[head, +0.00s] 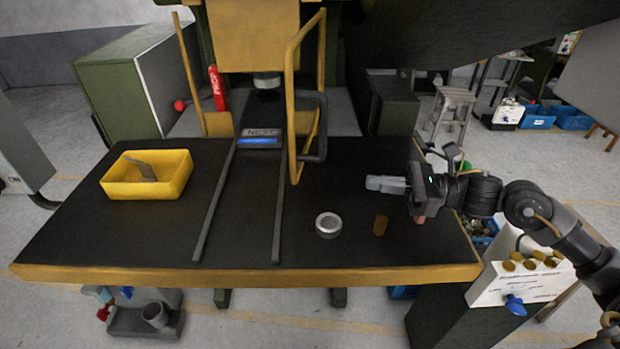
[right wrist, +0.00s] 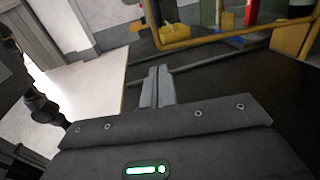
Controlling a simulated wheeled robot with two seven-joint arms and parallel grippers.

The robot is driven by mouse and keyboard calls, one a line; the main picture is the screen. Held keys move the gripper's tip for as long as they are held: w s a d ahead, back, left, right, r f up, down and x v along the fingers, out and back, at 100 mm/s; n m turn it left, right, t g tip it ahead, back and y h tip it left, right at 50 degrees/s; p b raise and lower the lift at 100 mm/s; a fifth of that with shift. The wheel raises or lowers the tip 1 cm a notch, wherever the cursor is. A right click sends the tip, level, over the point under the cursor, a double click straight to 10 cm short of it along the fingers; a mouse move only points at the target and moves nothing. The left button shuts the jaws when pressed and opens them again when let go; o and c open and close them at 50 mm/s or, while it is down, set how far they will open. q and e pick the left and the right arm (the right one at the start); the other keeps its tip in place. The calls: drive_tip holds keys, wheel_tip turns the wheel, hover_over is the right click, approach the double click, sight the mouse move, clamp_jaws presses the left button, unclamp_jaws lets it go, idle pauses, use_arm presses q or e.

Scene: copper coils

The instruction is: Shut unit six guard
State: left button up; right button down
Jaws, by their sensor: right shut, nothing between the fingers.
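The guard (head: 291,95) is a yellow frame with a dark handle (head: 322,127), at the press over the back middle of the table. It stands swung out toward the viewer, at an angle to the press front. Part of the yellow frame (right wrist: 215,34) also crosses the top of the right wrist view. My right gripper (head: 370,184) is shut and empty above the right part of the table, to the right of and lower in the picture than the handle, apart from it. Its closed fingers (right wrist: 156,85) also show in the right wrist view. My left gripper is not in view.
A yellow bin (head: 122,190) with a grey piece sits at the table's left. Two rails (head: 277,215) run forward from the press.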

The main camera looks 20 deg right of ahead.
drive_tip(key=p, duration=0.8)
approach(297, 174)
drive_tip(key=x, duration=0.5)
drive_tip(key=shift+w+a+r, duration=0.1)
drive_tip(key=shift+a+r, duration=0.05)
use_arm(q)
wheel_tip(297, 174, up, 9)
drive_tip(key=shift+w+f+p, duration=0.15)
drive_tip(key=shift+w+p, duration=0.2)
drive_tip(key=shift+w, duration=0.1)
use_arm(e)
drive_tip(key=shift+w+a+f, duration=0.25)
drive_tip(key=shift+w+a, duration=0.1)
drive_tip(key=shift+a, duration=0.3)
